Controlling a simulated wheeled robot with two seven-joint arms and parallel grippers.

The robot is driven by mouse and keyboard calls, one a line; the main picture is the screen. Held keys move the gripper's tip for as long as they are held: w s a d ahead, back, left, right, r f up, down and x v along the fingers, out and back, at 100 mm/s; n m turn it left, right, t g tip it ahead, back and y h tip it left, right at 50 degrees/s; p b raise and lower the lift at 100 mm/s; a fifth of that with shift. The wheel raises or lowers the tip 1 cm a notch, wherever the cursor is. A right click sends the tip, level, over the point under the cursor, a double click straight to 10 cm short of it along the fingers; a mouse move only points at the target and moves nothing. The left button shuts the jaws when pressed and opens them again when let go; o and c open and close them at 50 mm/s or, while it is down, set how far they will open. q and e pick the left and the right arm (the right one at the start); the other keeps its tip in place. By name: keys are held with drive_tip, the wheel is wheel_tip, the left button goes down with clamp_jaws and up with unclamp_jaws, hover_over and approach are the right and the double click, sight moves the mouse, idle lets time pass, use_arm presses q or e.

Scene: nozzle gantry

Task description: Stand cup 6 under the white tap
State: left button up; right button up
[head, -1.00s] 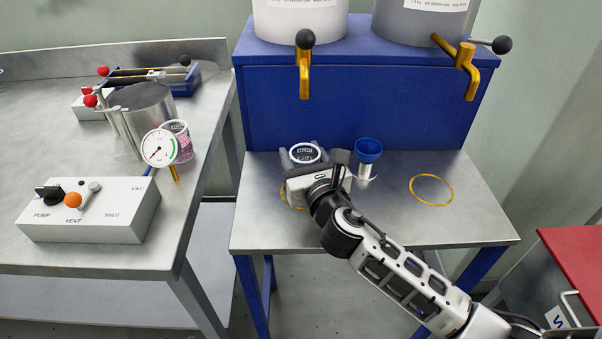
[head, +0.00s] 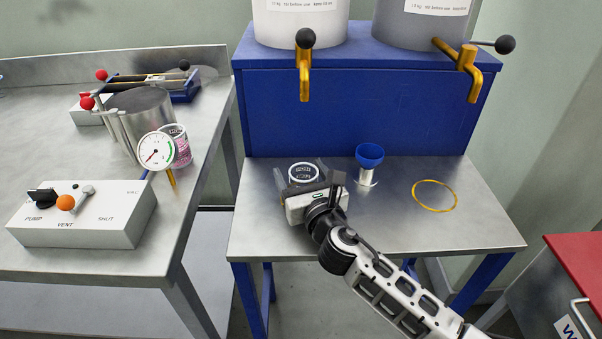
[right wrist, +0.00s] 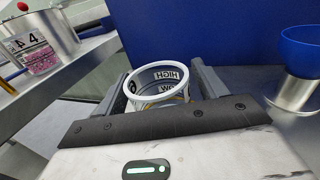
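My right gripper (head: 303,180) is shut on a small pale-rimmed cup (head: 303,172). In the right wrist view the cup (right wrist: 158,82) is upright between the two fingers, with dark lettering; its number is not readable. The cup is in front of the blue stand, roughly below the white tap (head: 304,75), a yellow tap with a black knob on the white drum (head: 298,28). The gripper hides the cup's base, so I cannot tell whether it touches the table. A sliver of yellow shows beside the gripper. My left gripper is not in view.
The steel table (head: 400,225) bears a blue-topped metal cup (head: 369,160) and a yellow ring (head: 434,196) at right. The blue stand (head: 340,115) blocks the back. On the left bench are a gauge (head: 155,152), a pink-filled cup (head: 181,145) and a control box (head: 85,220).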

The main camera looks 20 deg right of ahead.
drive_tip(key=shift+r, duration=0.1)
drive_tip(key=shift+s, duration=0.3)
drive_tip(key=s, duration=1)
drive_tip(key=shift+s+d, duration=0.2)
drive_tip(key=shift+s, duration=0.55)
